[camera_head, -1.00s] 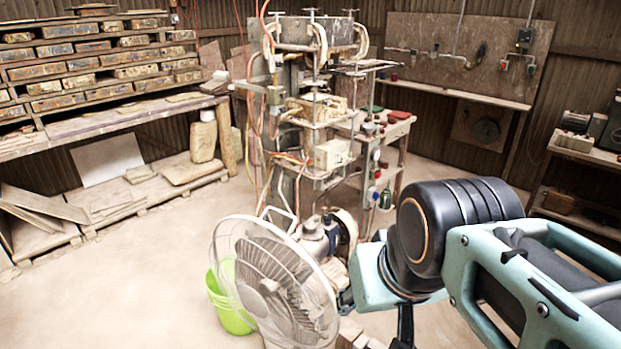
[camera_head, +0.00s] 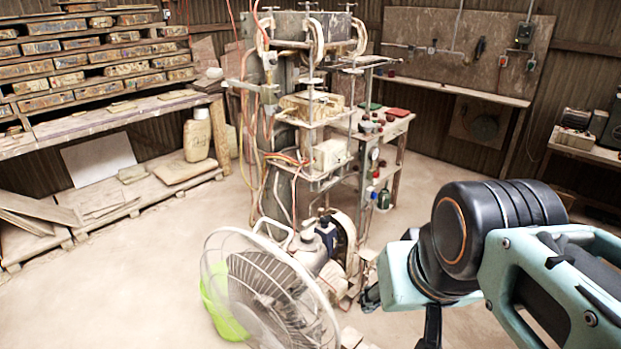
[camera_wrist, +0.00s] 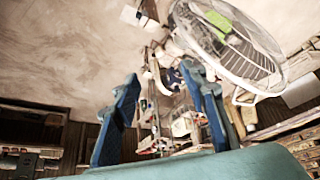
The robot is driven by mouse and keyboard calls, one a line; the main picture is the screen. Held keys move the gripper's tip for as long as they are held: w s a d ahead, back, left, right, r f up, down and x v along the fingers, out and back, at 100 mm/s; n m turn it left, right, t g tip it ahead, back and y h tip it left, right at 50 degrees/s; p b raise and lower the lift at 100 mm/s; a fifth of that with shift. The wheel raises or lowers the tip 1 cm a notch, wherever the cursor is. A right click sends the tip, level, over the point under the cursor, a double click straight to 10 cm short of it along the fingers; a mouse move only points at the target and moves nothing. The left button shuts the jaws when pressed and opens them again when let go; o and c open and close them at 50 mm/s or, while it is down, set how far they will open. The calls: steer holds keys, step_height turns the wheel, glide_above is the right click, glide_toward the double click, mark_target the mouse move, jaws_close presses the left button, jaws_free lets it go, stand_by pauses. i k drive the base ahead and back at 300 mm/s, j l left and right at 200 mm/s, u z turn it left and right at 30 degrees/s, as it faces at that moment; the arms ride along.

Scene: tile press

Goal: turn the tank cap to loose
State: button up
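My gripper (camera_wrist: 160,75) is open in the wrist view, with its two blue fingers apart and nothing between them. In the head view its dark end (camera_head: 371,297) shows low, just right of the motor unit. The tall press (camera_head: 312,110) stands mid-room with hoses and pipes. A blue and grey motor unit (camera_head: 322,245) sits at its foot, partly behind the fan. I cannot make out a tank cap for certain. A tan jug (camera_head: 196,140) with a pale top stands on the low left shelf, well away from my gripper.
A cart with small bottles (camera_head: 384,198) is right of the press. Loaded shelves (camera_head: 85,60) line the left. Bare floor (camera_head: 150,270) lies at left.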

mark_target(323, 220)
steer(key=z, duration=0.15)
steer(key=i+l+z, duration=0.1)
steer(key=l+z, duration=0.2)
steer(key=i+l+z, duration=0.35)
steer(key=l, duration=0.4)
steer(key=i+l+z, duration=0.35)
steer(key=i+l, duration=0.3)
steer(key=i+l+z, duration=0.1)
steer(key=i, duration=0.4)
steer(key=i+l, duration=0.15)
steer(key=i, duration=0.4)
steer(key=i+u, duration=0.4)
steer(key=i+l+u, duration=0.1)
steer(key=i+u, duration=0.5)
steer(key=u, duration=0.15)
steer(key=i+u, duration=0.45)
steer(key=u, duration=0.25)
steer(key=i+u, duration=0.2)
steer(key=u, duration=0.15)
steer(key=i+u, duration=0.45)
steer(key=u, duration=0.25)
